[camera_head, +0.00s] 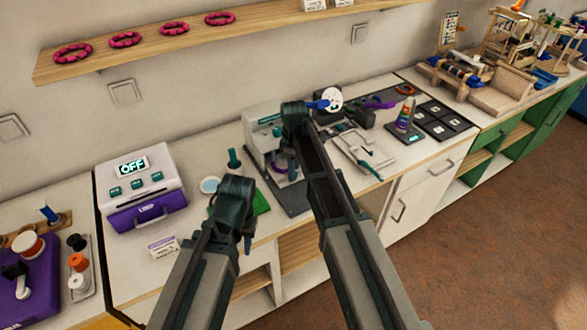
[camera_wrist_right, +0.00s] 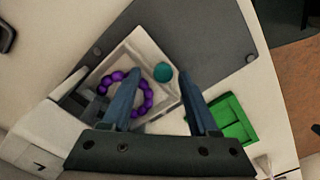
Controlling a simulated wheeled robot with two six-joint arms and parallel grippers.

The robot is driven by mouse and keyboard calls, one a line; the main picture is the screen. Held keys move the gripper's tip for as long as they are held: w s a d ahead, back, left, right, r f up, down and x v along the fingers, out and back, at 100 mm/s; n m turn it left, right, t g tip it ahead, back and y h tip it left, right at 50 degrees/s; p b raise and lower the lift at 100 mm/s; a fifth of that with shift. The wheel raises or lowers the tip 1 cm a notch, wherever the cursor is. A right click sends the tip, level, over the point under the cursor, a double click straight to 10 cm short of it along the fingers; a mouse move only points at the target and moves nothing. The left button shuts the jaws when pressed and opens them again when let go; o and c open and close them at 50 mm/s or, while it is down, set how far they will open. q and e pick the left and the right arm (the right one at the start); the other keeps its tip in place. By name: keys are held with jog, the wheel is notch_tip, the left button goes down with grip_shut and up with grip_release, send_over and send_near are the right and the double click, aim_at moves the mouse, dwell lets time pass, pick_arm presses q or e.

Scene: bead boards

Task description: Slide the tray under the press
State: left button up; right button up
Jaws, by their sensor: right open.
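The white square tray (camera_wrist_right: 140,42) lies on a dark grey base plate (camera_wrist_right: 205,40) in the right wrist view. A ring of purple beads (camera_wrist_right: 148,100) lies in it. A round teal knob (camera_wrist_right: 163,72) is at the tray's edge. The press (camera_head: 258,130) is the pale machine at the back of this plate, partly hidden by my right arm. My right gripper (camera_wrist_right: 161,76) is open above the tray, with the knob between its fingertips in the picture; contact cannot be told. My left gripper (camera_head: 237,195) is over the counter to the left; its fingers are mostly hidden.
A green tray (camera_wrist_right: 235,122) is beside the base plate. A white and purple machine with an OFF display (camera_head: 133,167) stands left. A teal-handled tool (camera_head: 234,158) stands behind my left gripper. A clamp board (camera_head: 357,148) and glue bottle (camera_head: 404,116) are right. A shelf (camera_head: 200,38) hangs above.

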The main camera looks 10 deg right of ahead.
pick_arm(q)
notch_tip(320, 180, up, 14)
jog(key=p, duration=1.3)
jog(key=shift+f, duration=0.15)
pick_arm(e)
notch_tip(320, 180, up, 14)
jog(key=shift+f, duration=0.15)
